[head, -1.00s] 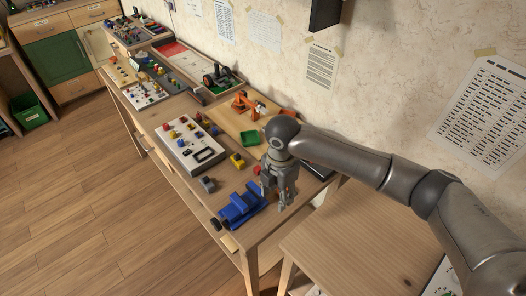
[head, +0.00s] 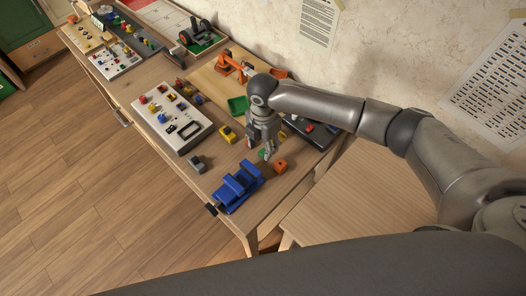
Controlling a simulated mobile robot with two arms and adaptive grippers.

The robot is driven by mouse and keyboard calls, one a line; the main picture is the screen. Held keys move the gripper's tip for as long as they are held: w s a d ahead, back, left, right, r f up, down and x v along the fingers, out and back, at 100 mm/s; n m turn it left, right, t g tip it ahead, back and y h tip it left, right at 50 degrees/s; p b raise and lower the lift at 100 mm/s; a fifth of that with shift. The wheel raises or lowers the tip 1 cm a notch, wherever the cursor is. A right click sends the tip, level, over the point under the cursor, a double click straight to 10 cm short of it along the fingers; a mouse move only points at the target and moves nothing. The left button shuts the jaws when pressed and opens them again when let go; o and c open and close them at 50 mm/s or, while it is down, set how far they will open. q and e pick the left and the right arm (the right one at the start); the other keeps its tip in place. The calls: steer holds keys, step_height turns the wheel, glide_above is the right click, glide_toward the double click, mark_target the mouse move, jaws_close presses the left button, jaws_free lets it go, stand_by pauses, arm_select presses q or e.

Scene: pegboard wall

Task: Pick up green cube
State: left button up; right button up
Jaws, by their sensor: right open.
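A small green piece (head: 262,154), which looks like the green cube, shows partly at the fingertips of my right gripper (head: 267,154). The fingers hide much of it, and I cannot tell whether they touch it. My right gripper is open and points down over the workbench, reaching in from the right. My left gripper is not in view.
On the workbench (head: 222,171), an orange block (head: 280,166) lies right of the fingers and a blue vise (head: 238,188) in front. A yellow block (head: 227,134), a grey block (head: 197,163), a green tray (head: 237,105) and a white panel (head: 173,117) are nearby.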

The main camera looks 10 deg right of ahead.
mark_target(262, 153)
steer(key=f, duration=0.3)
steer(key=shift+a+f+p, duration=0.2)
steer(key=shift+a+p, duration=0.05)
steer(key=shift+p, duration=0.15)
steer(key=shift+f, duration=0.5)
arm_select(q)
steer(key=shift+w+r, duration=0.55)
arm_select(e)
steer(key=c, duration=0.8)
